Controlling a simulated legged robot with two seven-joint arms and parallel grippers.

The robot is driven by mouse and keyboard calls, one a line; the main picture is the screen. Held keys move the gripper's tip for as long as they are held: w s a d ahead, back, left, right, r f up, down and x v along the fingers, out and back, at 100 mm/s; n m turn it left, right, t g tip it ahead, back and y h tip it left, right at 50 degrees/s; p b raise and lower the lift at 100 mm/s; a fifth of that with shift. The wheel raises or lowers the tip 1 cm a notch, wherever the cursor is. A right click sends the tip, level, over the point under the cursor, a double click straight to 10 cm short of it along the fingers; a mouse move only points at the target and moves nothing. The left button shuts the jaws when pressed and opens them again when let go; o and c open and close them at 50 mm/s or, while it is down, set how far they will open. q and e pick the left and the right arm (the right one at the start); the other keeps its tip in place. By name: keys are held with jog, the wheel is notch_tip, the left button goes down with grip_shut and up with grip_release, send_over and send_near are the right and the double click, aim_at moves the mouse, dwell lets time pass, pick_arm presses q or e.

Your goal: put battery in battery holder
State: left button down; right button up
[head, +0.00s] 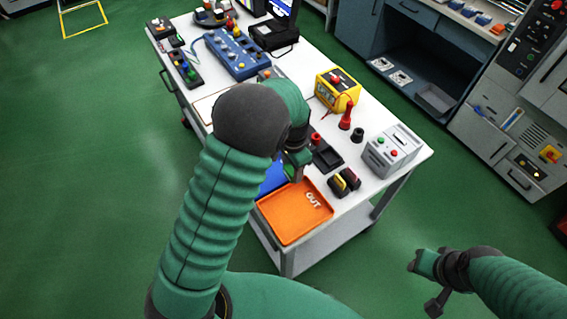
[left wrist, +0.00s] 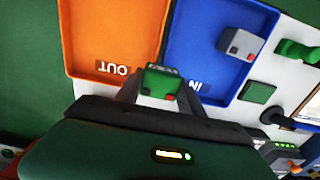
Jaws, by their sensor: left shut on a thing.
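My left gripper (left wrist: 160,92) is shut on a small green block with a red mark (left wrist: 161,80), which looks like the battery. It is held over the edge between the orange OUT tray (left wrist: 70,40) and the blue IN tray (left wrist: 172,40). In the head view the left gripper (head: 296,172) is partly hidden by my arm, above the trays at the table's near end. A grey block with a red mark (left wrist: 241,43) lies in the IN tray. I cannot tell which thing is the battery holder. My right gripper (head: 428,282) is open and empty, off the table at lower right.
The white table (head: 385,118) also bears a black tray (head: 327,158), a grey box with buttons (head: 391,152), a yellow meter (head: 338,92) and a blue device (head: 237,53). A green block (left wrist: 257,92) lies beside the IN tray. Green floor surrounds the table.

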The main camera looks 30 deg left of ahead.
pick_arm(q)
jog(key=s+d, duration=0.1)
jog(key=d, duration=0.2)
jog(key=s+d, duration=0.2)
jog(key=d, duration=0.1)
jog(key=s+d+r, duration=0.1)
jog(key=d, duration=0.3)
jog(key=shift+s+b, duration=0.15)
jog(key=shift+b, duration=0.2)
jog(key=shift+s+a+r+n, duration=0.2)
jog(key=shift+a+n, duration=0.05)
jog(key=shift+n, duration=0.05)
jog(key=s+a+r+n, duration=0.1)
jog(key=s+a+n, duration=0.1)
jog(key=a+n, duration=0.3)
jog(key=a, duration=0.3)
jog(key=shift+s+a+n, duration=0.2)
jog(key=shift+s+n, duration=0.1)
jog(key=shift+s, duration=0.05)
